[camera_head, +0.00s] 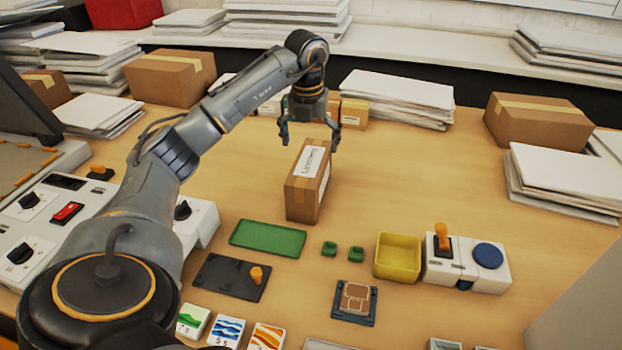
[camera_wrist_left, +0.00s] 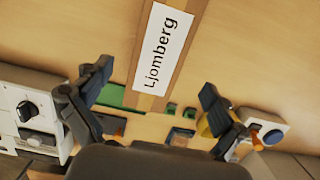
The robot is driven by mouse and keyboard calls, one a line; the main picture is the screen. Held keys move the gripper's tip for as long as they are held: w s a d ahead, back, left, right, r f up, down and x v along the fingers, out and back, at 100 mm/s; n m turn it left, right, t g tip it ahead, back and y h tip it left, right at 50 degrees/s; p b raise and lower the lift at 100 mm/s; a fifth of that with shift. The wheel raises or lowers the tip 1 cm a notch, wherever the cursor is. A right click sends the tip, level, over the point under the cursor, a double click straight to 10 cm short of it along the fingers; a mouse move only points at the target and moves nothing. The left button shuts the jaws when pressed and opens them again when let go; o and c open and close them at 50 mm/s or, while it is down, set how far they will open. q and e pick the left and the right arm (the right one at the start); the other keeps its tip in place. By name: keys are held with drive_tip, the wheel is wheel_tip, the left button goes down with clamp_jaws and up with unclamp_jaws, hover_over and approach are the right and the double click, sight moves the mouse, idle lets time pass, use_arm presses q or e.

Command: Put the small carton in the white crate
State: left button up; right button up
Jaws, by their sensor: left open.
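The small carton (camera_head: 304,198) is a brown box with a white label and stands on the table in the middle of the head view. Its label reads "Ljomberg" in the left wrist view (camera_wrist_left: 163,50). My left gripper (camera_head: 310,138) is open, pointing down at the carton's top from behind it. In the left wrist view its fingers (camera_wrist_left: 153,88) are spread to either side of the carton, with no clear contact. I cannot make out a white crate in either view. My right gripper is out of view.
A green tray (camera_head: 267,239), a yellow bin (camera_head: 397,257) and a white control box (camera_head: 467,264) lie nearer. Larger cartons (camera_head: 171,77) and paper stacks (camera_head: 397,97) line the back. A pale grey panel (camera_head: 582,300) stands at lower right. The table right of the carton is clear.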

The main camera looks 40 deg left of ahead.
sight(310, 160)
use_arm(q)
drive_tip(key=shift+f, duration=0.7)
drive_tip(key=f, duration=0.1)
drive_tip(key=f+p, duration=0.1)
drive_tip(key=f, duration=0.1)
drive_tip(key=f+p, duration=0.1)
drive_tip(key=f, duration=0.1)
drive_tip(key=shift+w+a, duration=0.4)
drive_tip(key=shift+f, duration=0.15)
drive_tip(key=c, duration=1.7)
drive_tip(key=shift+c, duration=1.1)
drive_tip(key=shift+w+r, duration=0.1)
drive_tip(key=shift+r, duration=0.15)
